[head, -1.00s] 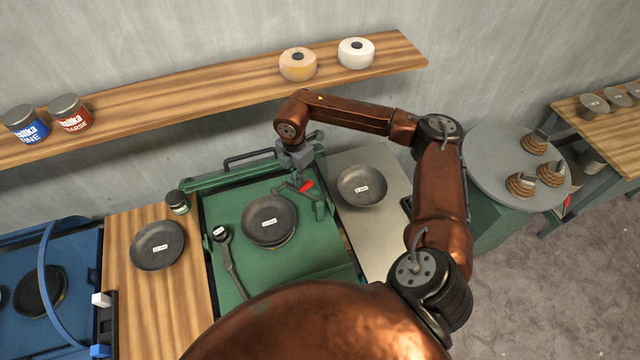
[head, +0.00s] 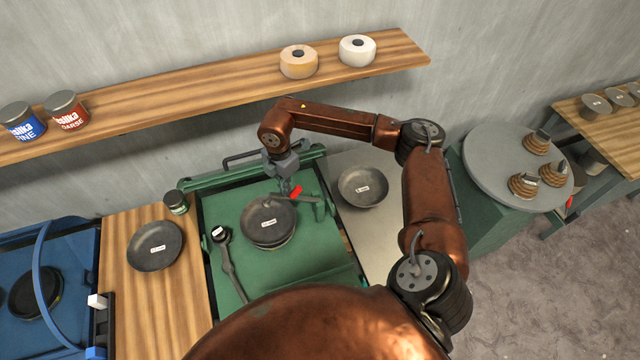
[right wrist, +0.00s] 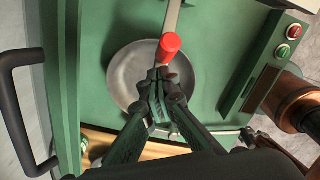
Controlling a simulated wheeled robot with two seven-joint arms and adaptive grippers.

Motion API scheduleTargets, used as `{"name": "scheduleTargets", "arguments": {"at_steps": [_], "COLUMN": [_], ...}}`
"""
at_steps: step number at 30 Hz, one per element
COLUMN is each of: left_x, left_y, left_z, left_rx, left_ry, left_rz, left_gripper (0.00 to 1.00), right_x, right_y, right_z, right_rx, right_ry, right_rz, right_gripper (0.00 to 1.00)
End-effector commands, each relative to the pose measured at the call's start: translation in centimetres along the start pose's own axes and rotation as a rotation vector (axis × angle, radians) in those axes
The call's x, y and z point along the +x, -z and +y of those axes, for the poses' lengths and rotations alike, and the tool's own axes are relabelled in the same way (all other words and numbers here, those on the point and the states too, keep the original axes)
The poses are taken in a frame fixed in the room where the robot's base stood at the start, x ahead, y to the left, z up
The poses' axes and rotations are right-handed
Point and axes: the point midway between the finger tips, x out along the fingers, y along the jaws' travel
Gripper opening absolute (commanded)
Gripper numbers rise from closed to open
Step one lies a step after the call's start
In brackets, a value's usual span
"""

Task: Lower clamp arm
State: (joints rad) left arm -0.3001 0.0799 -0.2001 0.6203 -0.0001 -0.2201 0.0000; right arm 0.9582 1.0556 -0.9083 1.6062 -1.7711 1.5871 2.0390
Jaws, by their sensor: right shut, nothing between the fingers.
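The clamp arm (head: 308,199) is a grey-green bar with a red tip, on the right side of the green machine (head: 320,262). It reaches left toward the dark bowl (head: 268,218) on the machine. I cannot tell whether it touches the bowl. My right gripper (head: 285,189) is shut and empty, close beside the red tip. The right wrist view shows the shut fingers (right wrist: 158,78) just below the tip; contact is unclear. My left gripper is not in view.
A dark spoon-like tool (head: 228,260) lies left of the bowl. Other bowls rest on the wooden top (head: 155,246) and the metal plate (head: 363,187). A shelf (head: 190,88) with jars and rolls runs behind. A small jar (head: 176,201) stands at the machine's left.

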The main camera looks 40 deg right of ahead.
Motion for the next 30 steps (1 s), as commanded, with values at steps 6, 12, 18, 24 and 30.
{"name": "scheduleTargets", "arguments": {"at_steps": [6, 12, 18, 24, 30], "left_x": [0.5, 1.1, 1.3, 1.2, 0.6], "left_y": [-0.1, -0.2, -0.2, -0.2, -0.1], "left_z": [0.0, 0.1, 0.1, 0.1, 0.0], "left_rx": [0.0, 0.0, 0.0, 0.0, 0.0], "left_ry": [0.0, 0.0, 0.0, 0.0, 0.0], "left_rz": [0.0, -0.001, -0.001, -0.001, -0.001], "left_gripper": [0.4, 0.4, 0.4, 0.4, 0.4], "right_x": [0.7, 1.6, 1.9, 1.8, 0.8], "right_y": [0.5, 1.4, 1.7, 1.7, 1.7], "right_z": [0.3, 0.8, 1.0, 1.0, 1.0], "right_rx": [0.0, -0.002, 0.0, 0.0, 0.0], "right_ry": [0.0, -0.001, -0.001, -0.001, -0.002], "right_rz": [0.0, -0.001, -0.002, -0.001, -0.001], "right_gripper": [0.0, 0.0, 0.0, 0.0, 0.0]}}
